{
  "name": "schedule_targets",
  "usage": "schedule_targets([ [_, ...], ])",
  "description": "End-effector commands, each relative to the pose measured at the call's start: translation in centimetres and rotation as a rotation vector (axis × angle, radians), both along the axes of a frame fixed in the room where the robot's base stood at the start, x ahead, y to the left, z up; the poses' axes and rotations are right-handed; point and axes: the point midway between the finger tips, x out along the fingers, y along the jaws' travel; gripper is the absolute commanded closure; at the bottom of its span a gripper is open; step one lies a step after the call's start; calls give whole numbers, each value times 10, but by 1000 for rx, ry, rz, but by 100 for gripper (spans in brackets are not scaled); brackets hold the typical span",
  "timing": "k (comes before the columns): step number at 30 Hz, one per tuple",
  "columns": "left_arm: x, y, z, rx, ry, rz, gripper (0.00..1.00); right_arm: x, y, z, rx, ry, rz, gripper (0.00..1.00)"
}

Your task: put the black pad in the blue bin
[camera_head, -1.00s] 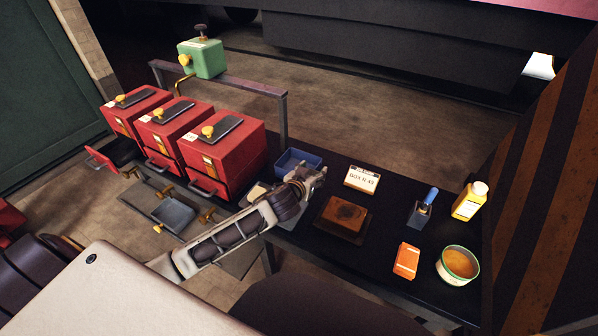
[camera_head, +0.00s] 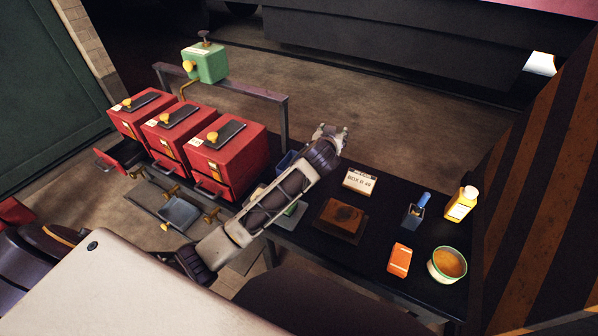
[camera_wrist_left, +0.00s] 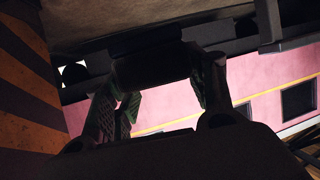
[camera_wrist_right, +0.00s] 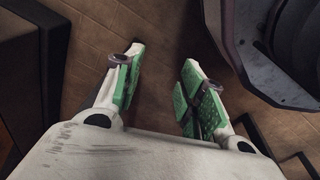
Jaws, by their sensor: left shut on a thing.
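The blue bin (camera_head: 287,160) stands on the black table beside the right-hand red box, mostly hidden behind my left forearm. My left gripper (camera_head: 333,131) is raised beyond the bin, above the table's far edge. In the left wrist view its fingers are shut on a dark block-like thing (camera_wrist_left: 150,66), which looks like the black pad; shadow hides its details. In the head view the pad cannot be made out in the jaws. My right gripper (camera_wrist_right: 160,85) is open and empty, with green finger pads, over brown floor.
Three red boxes (camera_head: 228,160) stand left of the bin, below a rail with a green box (camera_head: 205,63). A brown block (camera_head: 341,218), sign (camera_head: 359,181), blue-handled tool (camera_head: 417,209), yellow bottle (camera_head: 461,204), orange packet (camera_head: 399,260) and bowl (camera_head: 447,264) occupy the table.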

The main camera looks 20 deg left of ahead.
Motion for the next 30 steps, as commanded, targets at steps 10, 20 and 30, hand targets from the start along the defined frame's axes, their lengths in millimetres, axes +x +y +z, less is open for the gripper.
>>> schedule_targets([
  [10, 19, 18, -8, -3, 3, 157, 72, -42, -24, -26, -32, 73, -3, 60],
  [20, 18, 44, -42, 0, 4, 354, 72, -89, -45, -53, -54, 120, -4, 60],
  [30, -14, 85, -96, 3, 4, 630, 72, -150, -66, -85, -69, 155, -3, 60],
])
